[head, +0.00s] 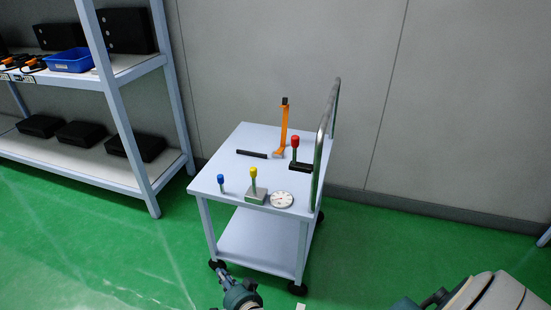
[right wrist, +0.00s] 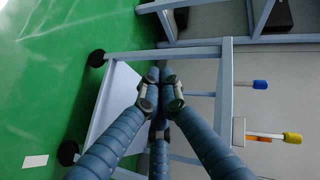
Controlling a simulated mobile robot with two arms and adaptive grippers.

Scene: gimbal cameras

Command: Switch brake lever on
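A white cart (head: 222,196) in the head view carries several levers. At its front left is a short blue-knobbed lever (head: 221,182). Beside it is a yellow-knobbed lever (head: 253,180) on a grey base. Behind are a red-knobbed lever (head: 295,148) on a dark base and a tall orange lever (head: 284,125), both upright. The frames do not show which is the brake lever. My right gripper (head: 224,272) is low in front of the cart, apart from the levers. In the right wrist view its blue fingers (right wrist: 159,82) converge, holding nothing visible. My left gripper is out of view.
A round white gauge (head: 282,200) and a black bar (head: 252,154) lie on the cart top. A metal handrail (head: 320,150) rises along its right side. A shelf rack (head: 140,180) with black boxes stands at left. Green floor is clear around the cart.

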